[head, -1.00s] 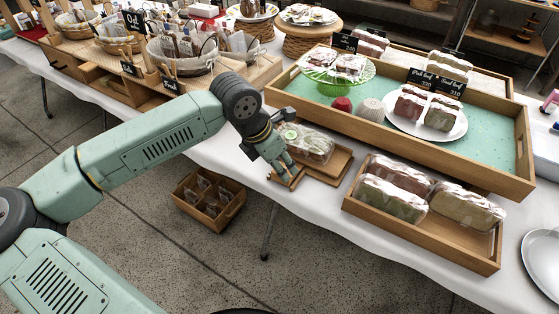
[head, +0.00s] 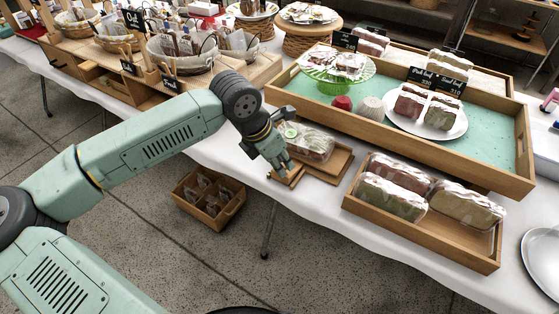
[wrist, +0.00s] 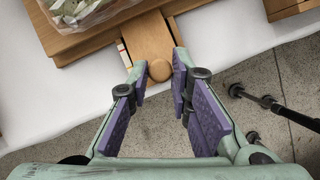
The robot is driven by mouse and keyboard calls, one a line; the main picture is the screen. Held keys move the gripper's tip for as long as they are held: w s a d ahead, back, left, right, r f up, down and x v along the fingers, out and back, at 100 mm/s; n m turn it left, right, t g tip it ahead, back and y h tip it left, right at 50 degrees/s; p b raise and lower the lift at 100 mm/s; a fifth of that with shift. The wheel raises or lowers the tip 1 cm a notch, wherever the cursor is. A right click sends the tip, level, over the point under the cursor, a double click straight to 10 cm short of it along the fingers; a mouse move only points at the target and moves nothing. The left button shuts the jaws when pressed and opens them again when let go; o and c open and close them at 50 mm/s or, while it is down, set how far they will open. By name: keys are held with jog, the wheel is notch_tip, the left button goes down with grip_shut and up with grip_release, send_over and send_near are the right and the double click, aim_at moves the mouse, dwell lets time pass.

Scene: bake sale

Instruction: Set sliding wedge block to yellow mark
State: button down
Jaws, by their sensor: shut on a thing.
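A narrow strip with small coloured bands (wrist: 123,53) lies just left of the block; which band is yellow is too small to tell surely. In the head view my gripper (head: 283,170) is at the stand's front left corner and partly hides the block.
A wrapped loaf (head: 312,143) sits on the stand. A wooden tray of wrapped loaves (head: 420,237) stands to the right, with a large turquoise-lined tray (head: 500,150) behind.

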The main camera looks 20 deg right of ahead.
dwell(0.3)
jog(key=shift+w+d+f+b, duration=0.3)
jog(key=shift+w+d+b, duration=0.3)
jog(key=shift+b, duration=0.6)
jog(key=shift+w+d+r, duration=0.1)
jog(key=shift+d+r, duration=0.2)
jog(key=shift+d, duration=0.05)
jog(key=c, duration=1.5)
grip_release()
jog(key=shift+o, duration=0.2)
jog(key=v, duration=1.2)
